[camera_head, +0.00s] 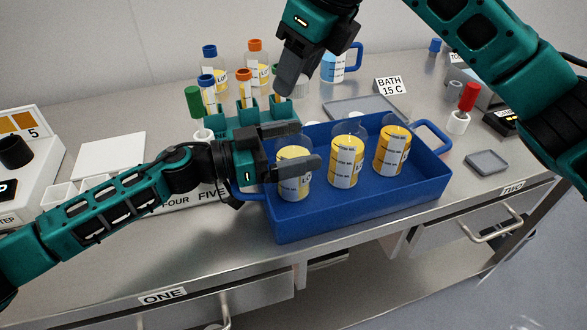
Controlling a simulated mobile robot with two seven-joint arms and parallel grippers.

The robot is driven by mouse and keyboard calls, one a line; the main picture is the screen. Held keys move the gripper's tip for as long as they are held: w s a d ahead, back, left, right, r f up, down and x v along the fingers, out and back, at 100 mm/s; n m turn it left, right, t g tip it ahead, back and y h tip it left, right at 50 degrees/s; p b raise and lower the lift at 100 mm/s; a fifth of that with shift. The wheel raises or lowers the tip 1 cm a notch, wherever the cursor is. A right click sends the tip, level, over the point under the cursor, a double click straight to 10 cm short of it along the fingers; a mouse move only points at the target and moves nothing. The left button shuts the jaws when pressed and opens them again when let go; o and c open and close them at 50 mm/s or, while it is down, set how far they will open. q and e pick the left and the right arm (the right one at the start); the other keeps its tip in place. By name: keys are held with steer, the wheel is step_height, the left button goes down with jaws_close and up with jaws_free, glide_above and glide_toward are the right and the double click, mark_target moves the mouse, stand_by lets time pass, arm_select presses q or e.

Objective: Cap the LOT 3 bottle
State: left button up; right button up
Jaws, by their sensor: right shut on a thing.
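The blue tray (360,205) holds three bottles with yellow and white labels: a left one (294,185), a middle one (345,168) and a right one (392,152). Their lot numbers are too small to read surely. The middle and right bottles show no coloured cap. My left gripper (292,149) is open, its fingers apart on either side of the left bottle's upper part, which they partly hide. Coloured caps in view are blue (206,80), orange (244,75) and green (193,95).
More capped bottles (258,72) stand behind the rack. A blue-handled jug (335,65) is near the BATH 15 C sign (389,86). A red-topped item (467,97) stands right of the tray. A small grey dish (487,162) lies at the right, with bare bench around it.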

arm_select(q)
steer(key=c, duration=1.4)
arm_select(e)
glide_above(292, 127)
steer(key=shift+s+d+f, duration=0.15)
steer(key=shift+d+f, duration=0.05)
steer(key=shift+f, duration=1.05)
steer(key=shift+s+d+f, duration=0.1)
steer(key=shift+d+f, duration=0.05)
steer(key=shift+f, duration=1.05)
steer(key=shift+f, duration=0.1)
steer(key=shift+f, duration=0.8)
steer(key=shift+f, duration=0.55)
